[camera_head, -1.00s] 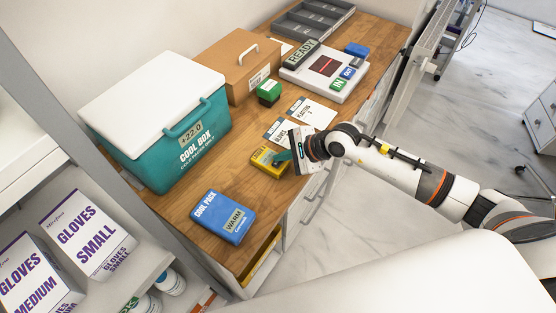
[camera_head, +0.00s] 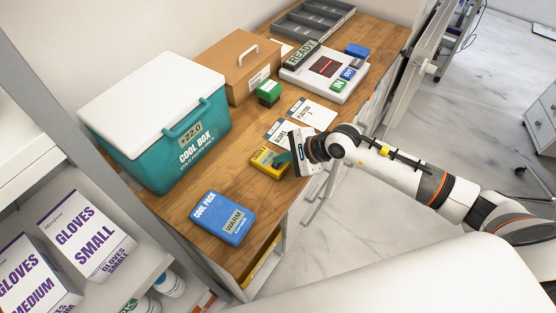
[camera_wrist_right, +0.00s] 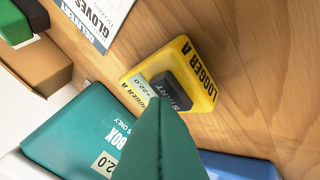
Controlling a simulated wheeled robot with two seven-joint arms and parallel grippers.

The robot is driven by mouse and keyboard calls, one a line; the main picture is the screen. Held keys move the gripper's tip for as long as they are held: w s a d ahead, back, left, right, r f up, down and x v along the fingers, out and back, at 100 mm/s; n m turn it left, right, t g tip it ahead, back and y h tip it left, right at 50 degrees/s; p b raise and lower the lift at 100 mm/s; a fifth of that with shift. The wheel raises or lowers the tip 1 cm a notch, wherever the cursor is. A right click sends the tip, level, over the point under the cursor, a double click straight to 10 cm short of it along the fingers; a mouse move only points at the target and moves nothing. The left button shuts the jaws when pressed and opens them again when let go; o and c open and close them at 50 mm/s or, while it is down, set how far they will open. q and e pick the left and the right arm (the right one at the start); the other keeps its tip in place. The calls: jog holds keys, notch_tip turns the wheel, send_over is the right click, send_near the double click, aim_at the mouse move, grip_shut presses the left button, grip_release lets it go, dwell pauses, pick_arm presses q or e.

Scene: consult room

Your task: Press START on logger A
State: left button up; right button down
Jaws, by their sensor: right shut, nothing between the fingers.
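Logger A (camera_head: 263,165) is a yellow box on the wooden bench, near its front edge. In the right wrist view, logger A (camera_wrist_right: 203,73) shows a dark START button (camera_wrist_right: 178,92) and a small display (camera_wrist_right: 139,85) reading about 22.0. My right gripper (camera_head: 284,157) is shut and empty, with its teal fingers over the logger. In the right wrist view the shut fingertips (camera_wrist_right: 160,90) overlap the edge of the START button and part of the logger. Whether they touch the button cannot be told. My left gripper is not in view.
A blue cool pack (camera_head: 223,217) lies left of the logger, with the teal cool box (camera_head: 160,140) behind. Printed cards (camera_head: 313,113), a green box (camera_head: 268,91) and a white READY device (camera_head: 318,83) stand farther back. Bare wood lies between the cool pack and logger.

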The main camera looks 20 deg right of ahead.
jog(key=shift+r+p, duration=0.35)
jog(key=shift+r, duration=0.4)
jog(key=shift+r, duration=0.15)
jog(key=shift+r+p, duration=1.4)
jog(key=shift+r, duration=1)
